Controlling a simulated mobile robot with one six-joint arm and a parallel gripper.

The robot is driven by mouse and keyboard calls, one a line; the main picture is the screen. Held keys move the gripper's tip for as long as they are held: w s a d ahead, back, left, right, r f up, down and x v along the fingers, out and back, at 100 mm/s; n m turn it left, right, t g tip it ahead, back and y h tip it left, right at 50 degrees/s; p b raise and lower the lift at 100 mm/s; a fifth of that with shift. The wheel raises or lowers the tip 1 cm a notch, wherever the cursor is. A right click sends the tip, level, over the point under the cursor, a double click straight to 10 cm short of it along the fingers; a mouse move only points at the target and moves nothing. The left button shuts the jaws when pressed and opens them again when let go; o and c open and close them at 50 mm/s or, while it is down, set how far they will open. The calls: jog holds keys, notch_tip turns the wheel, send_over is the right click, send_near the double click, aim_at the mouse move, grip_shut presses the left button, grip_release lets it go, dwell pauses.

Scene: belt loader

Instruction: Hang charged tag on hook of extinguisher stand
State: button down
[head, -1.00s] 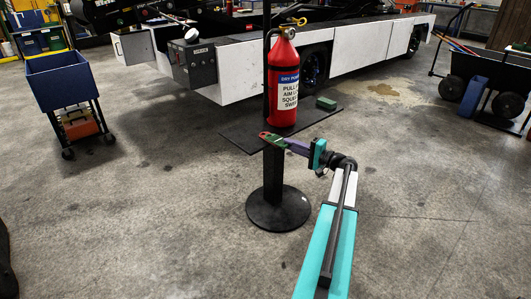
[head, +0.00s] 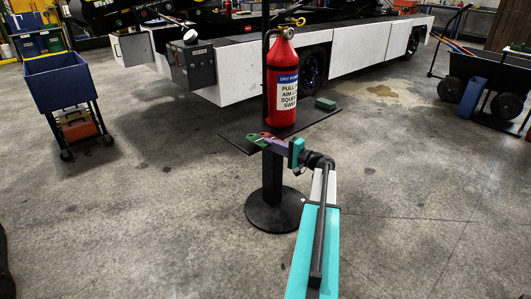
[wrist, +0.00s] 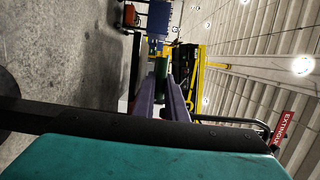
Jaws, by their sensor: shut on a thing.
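My gripper (head: 276,143) has purple fingers and is shut on a small green tag (head: 257,141), held out level in front of the stand. In the wrist view the green tag (wrist: 162,72) lies between the fingertips. A small red part shows beside it in the head view; I cannot tell whether it belongs to the tag. The extinguisher stand has a black shelf (head: 236,134), a post and a round base (head: 277,212). The red extinguisher (head: 282,92) is upright at the stand. I cannot make out the hook clearly in either view.
A green block (head: 325,104) lies on the right of the shelf. A red extinguisher sign (wrist: 285,128) shows in the wrist view near a black bent bar. A blue cart (head: 58,82) stands left, a white-sided vehicle (head: 240,75) behind. The floor around the stand is clear.

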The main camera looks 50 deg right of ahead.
jog(key=f, duration=0.1)
jog(key=w+f+b, duration=0.1)
jog(key=a+f, duration=0.1)
jog(key=shift+w+f, duration=0.15)
jog(key=shift+w, duration=0.05)
jog(key=c, duration=1.8)
grip_release()
jog(key=shift+f, duration=0.15)
jog(key=s+d+p, duration=0.2)
jog(key=s, duration=1.1)
jog(key=shift+s, duration=0.35)
jog(key=shift+f, duration=0.1)
